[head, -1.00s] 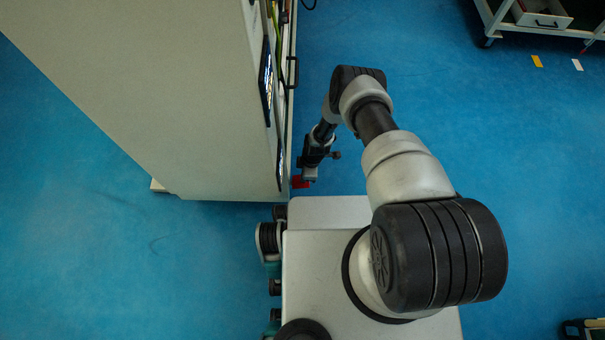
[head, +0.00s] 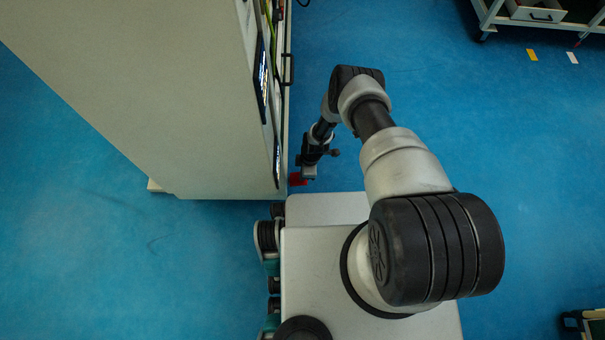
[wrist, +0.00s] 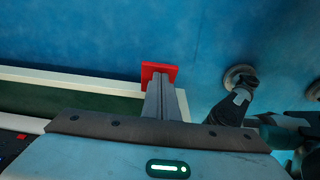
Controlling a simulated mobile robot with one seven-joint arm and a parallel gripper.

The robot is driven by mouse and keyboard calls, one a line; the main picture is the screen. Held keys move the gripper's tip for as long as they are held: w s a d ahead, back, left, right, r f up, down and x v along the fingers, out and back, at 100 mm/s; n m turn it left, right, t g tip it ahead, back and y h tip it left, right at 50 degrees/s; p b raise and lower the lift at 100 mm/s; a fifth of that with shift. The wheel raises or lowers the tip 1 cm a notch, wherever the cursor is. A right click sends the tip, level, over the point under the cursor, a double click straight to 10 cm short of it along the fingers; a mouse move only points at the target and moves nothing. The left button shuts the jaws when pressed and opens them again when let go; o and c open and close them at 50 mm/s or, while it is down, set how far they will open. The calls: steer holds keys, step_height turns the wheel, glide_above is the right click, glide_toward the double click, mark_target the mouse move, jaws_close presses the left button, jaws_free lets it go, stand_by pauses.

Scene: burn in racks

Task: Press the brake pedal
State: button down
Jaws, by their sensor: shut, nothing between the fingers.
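The brake pedal is a small red plate (head: 296,180) low beside the bottom edge of the tall rack, at its right side. In the wrist view the red pedal (wrist: 160,70) shows just beyond the tips of my fingers, which hide part of it. My gripper (head: 309,172) points down right next to the pedal. In the wrist view my gripper's fingers (wrist: 164,85) are together with nothing between them and overlap the pedal. I cannot tell whether they touch it.
The tall pale rack (head: 140,90) stands close on the left of my arm, with a black handle (head: 288,69) on its side. A white-framed cart (head: 520,14) is at the top right.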

steer(key=shift+d+f, duration=0.1)
steer(key=shift+d, duration=0.1)
steer(key=shift+d+f, duration=1.05)
steer(key=shift+f, duration=0.3)
